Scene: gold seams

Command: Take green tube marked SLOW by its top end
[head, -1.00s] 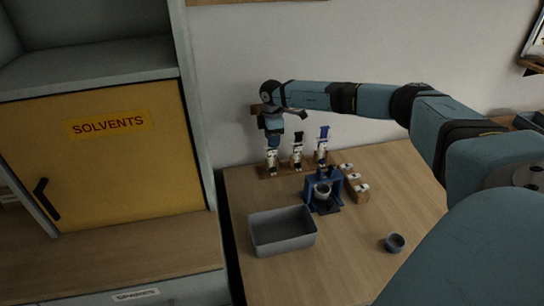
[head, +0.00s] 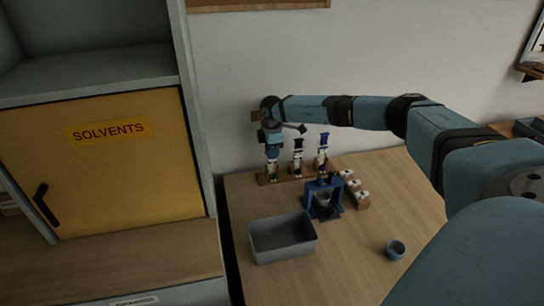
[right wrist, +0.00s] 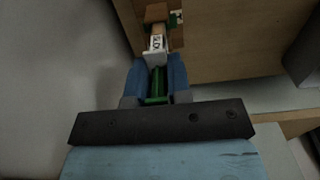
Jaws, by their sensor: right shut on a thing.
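The green tube (right wrist: 157,84) stands upright at the left end of a wooden rack (head: 298,176). Its white label, partly readable as SLOW, shows in the right wrist view. My right gripper (right wrist: 158,80) comes down from above, its blue fingers on either side of the tube's top end, shut on it. In the head view my right gripper (head: 272,150) hides the tube's top; the tube's lower part (head: 272,171) shows below it. My left gripper is not in view.
In front are a blue press (head: 322,198), a wooden block with white pieces (head: 359,197), a grey bin (head: 282,241) and a small cup (head: 395,250). The wall is close behind.

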